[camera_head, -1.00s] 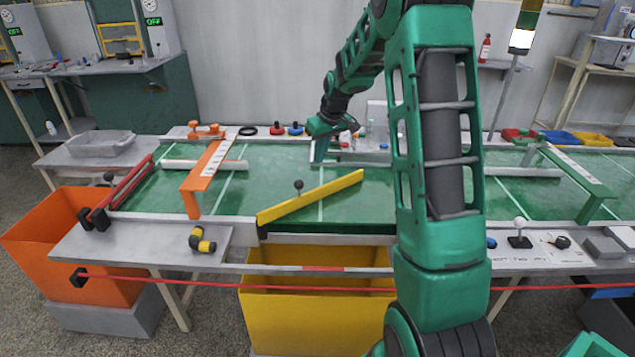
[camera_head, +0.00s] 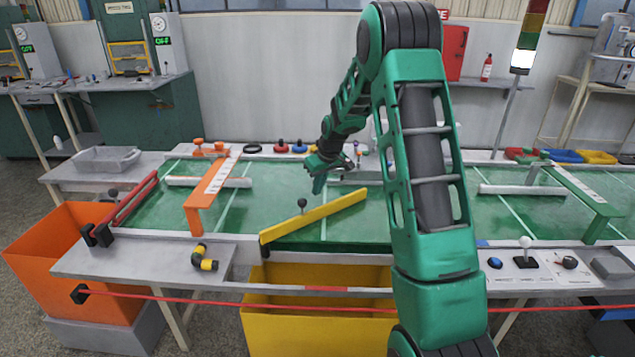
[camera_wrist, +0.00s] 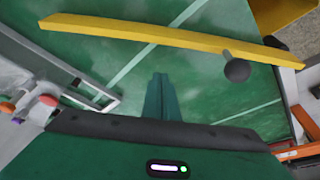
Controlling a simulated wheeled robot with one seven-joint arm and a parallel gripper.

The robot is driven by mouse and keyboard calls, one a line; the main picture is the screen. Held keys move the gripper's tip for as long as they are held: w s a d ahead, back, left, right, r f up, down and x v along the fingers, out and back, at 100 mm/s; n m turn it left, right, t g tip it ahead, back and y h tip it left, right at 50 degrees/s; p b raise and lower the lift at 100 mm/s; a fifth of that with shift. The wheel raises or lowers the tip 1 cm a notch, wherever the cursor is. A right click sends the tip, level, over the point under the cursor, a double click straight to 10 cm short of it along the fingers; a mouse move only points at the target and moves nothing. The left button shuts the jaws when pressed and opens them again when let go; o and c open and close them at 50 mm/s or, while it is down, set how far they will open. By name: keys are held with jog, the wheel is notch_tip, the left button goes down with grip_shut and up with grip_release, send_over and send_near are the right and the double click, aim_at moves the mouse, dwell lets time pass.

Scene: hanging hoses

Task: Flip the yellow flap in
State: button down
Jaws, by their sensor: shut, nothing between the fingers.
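The yellow flap (camera_head: 315,216) is a long bar lying at a slant across the green conveyor, above the yellow bin. A dark ball knob (camera_head: 302,203) stands on it near its left half. In the wrist view the flap (camera_wrist: 150,33) crosses the top of the picture, with its knob (camera_wrist: 236,70) to the right. My gripper (camera_head: 318,188) is shut and empty over the green surface, behind the flap and apart from it. In the wrist view its closed fingers (camera_wrist: 158,85) point toward the flap.
The yellow bin (camera_head: 315,325) stands below the front edge. A red flap (camera_head: 135,198) is at the left by an orange bin (camera_head: 60,235). An orange gate (camera_head: 208,190) spans the belt left of the yellow flap. A red cord (camera_head: 230,303) runs along the front.

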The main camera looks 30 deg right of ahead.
jog(key=x, duration=0.2)
jog(key=shift+w+f, duration=0.1)
jog(key=shift+f, duration=0.3)
jog(key=shift+s, duration=1)
jog(key=shift+s+d, duration=0.1)
jog(key=shift+s, duration=0.85)
jog(key=shift+s, duration=0.1)
